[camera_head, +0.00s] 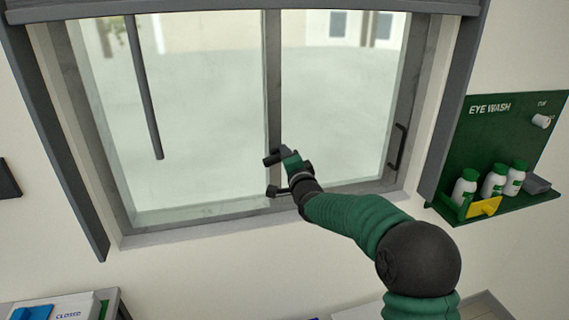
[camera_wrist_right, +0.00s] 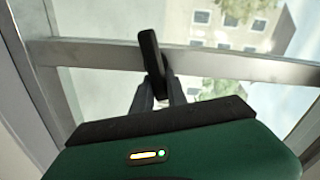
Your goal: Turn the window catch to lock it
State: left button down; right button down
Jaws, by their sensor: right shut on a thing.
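The window catch is a short dark lever on the window's middle upright (camera_head: 273,90). In the right wrist view the catch (camera_wrist_right: 150,52) stands out across the grey frame bar, between my fingertips. In the head view my right gripper (camera_head: 284,154) is at the lower part of that upright, and a dark end, seemingly the catch (camera_head: 270,159), shows just left of it. My right gripper (camera_wrist_right: 163,84) is shut on the catch in the right wrist view. The gripper and arm hide part of the catch and its base in the head view. My left gripper is not in view.
A dark rod (camera_head: 146,95) hangs before the left pane. A dark handle (camera_head: 398,148) is on the right side of the window frame. A green eye wash board (camera_head: 490,140) with several bottles is on the wall at right. A box marked CLOSED (camera_head: 70,308) is at lower left.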

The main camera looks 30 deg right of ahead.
jog(key=shift+d+f+m+b, duration=0.1)
jog(key=shift+f+m+b, duration=0.3)
jog(key=shift+m+b, duration=0.35)
jog(key=shift+f+m+b, duration=0.35)
jog(key=shift+m+b, duration=0.2)
jog(key=shift+m, duration=0.4)
jog(key=c, duration=1.3)
grip_release()
jog(key=shift+c, duration=0.2)
jog(key=shift+d+r, duration=0.1)
jog(key=shift+s, duration=0.15)
jog(key=shift+s, duration=0.35)
jog(key=b+v, duration=0.2)
jog(key=v, duration=1.4)
jog(key=shift+w, duration=0.1)
